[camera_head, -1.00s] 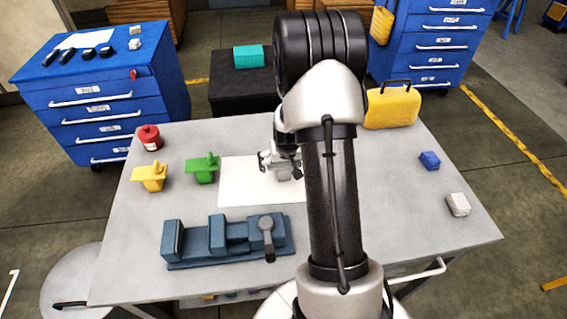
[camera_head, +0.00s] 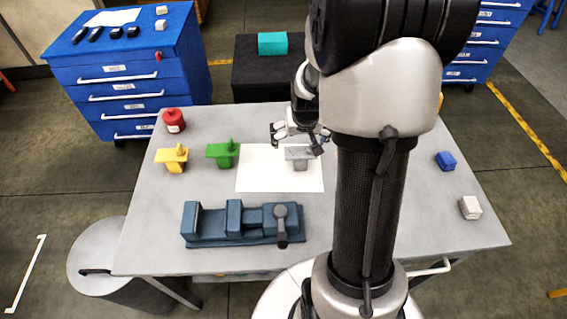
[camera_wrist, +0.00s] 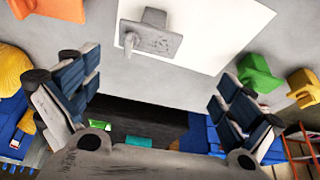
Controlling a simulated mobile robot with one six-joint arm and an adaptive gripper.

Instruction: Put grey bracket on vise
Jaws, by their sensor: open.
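The grey bracket (camera_head: 300,154) stands on the white sheet (camera_head: 262,178), near the sheet's right back part. In the wrist view the grey bracket (camera_wrist: 152,40) shows at top centre, on the sheet, apart from the fingers. The blue-grey vise (camera_head: 243,224) lies at the front of the table, its jaws empty and its handle at the right. My gripper (camera_head: 300,134) is open and empty, just behind and above the bracket. In the wrist view my gripper (camera_wrist: 156,85) shows its two fingers spread wide, with nothing between them.
A green bracket (camera_head: 221,153), a yellow bracket (camera_head: 173,158) and a red can (camera_head: 174,121) stand left of the sheet. A blue block (camera_head: 446,160) and a white block (camera_head: 470,208) lie at the right. My arm hides much of the table's right-centre. Clear table (camera_head: 150,215) lies left of the vise.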

